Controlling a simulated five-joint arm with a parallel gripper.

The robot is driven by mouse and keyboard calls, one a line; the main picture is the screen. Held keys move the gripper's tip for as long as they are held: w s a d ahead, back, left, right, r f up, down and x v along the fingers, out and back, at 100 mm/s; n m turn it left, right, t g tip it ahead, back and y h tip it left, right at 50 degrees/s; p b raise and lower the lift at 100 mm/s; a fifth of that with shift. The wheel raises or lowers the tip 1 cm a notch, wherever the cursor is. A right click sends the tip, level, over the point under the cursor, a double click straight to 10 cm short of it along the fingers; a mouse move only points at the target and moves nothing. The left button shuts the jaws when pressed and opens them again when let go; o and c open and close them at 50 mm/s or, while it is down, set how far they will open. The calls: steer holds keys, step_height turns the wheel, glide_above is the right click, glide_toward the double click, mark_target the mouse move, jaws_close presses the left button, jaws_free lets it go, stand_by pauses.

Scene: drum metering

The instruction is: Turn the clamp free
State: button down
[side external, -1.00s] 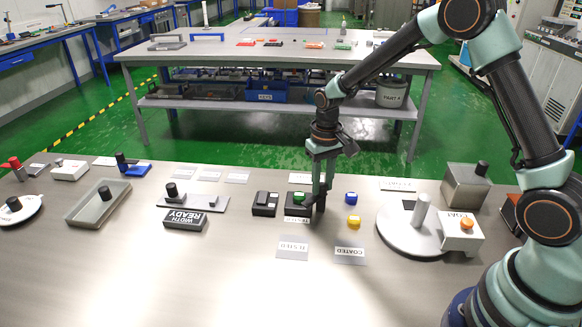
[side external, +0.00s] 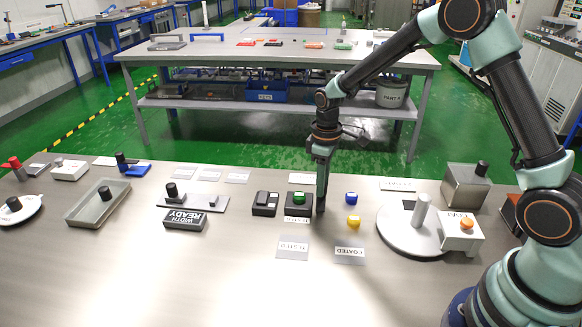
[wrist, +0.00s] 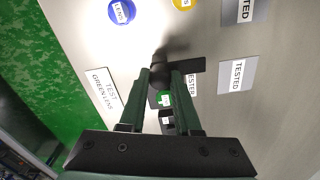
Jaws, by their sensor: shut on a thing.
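A black block with a green lens (side external: 298,199) stands near the middle of the bench; the green lens also shows between my fingers in the wrist view (wrist: 166,100). My gripper (side external: 321,211) points down at the block's right side. In the wrist view my gripper (wrist: 162,72) is shut on a dark rounded knob (wrist: 158,58), which I take to be the clamp. A black bar (wrist: 192,65) reaches right from beside the knob. My fingers hide much of the block, and I cannot tell how far the clamp is turned.
A blue lens (side external: 351,198) and a yellow lens (side external: 353,222) lie to the right. Another black block (side external: 265,203) stands close on the left. A round white plate (side external: 390,232) with a grey post is farther right. The front of the bench is clear.

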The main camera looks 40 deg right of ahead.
steer(key=shift+w+r, duration=0.1)
stand_by(0.4)
steer(key=c, duration=0.6)
jaws_free()
step_height(320, 180, up, 12)
